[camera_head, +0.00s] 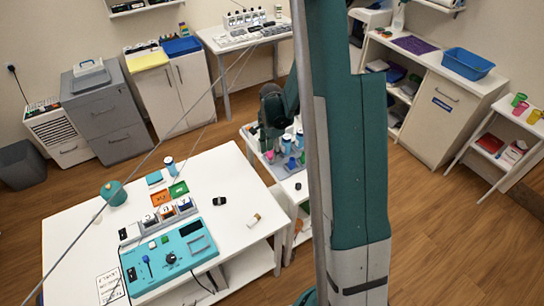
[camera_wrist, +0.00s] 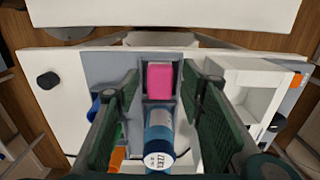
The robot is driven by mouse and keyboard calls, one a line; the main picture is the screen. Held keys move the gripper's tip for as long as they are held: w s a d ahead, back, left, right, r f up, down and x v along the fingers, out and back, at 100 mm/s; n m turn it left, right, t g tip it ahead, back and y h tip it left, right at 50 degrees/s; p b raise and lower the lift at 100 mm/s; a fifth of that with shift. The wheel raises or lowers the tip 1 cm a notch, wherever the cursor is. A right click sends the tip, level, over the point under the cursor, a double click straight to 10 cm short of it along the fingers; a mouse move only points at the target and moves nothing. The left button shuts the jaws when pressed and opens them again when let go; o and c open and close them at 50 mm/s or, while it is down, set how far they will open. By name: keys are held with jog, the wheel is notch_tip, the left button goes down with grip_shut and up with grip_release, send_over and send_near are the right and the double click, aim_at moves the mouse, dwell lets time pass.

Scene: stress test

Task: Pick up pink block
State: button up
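The pink block (camera_wrist: 160,80) shows in the wrist view, on a grey surface near the picture's middle. My gripper (camera_wrist: 161,82) is open, with one dark green finger on each side of the block's place in the picture. A gap shows between each finger and the block, and I cannot tell how far below the fingertips it lies. In the head view, my gripper (camera_head: 270,143) is over the small white table behind the big one. A small pink patch (camera_head: 269,156) under it looks like the block.
A blue bottle with a white lid (camera_wrist: 158,140) stands right beside the block, between the fingers in the wrist view. A white open box (camera_wrist: 250,95) is to the right. A black object (camera_wrist: 48,80) lies left. The large white table (camera_head: 225,235) holds a teal control panel (camera_head: 190,232).

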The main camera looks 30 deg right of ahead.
aim_at(271, 153)
jog(key=shift+c, duration=0.2)
jog(key=c, duration=0.9)
jog(key=shift+r, duration=0.15)
jog(key=shift+r, duration=4.85)
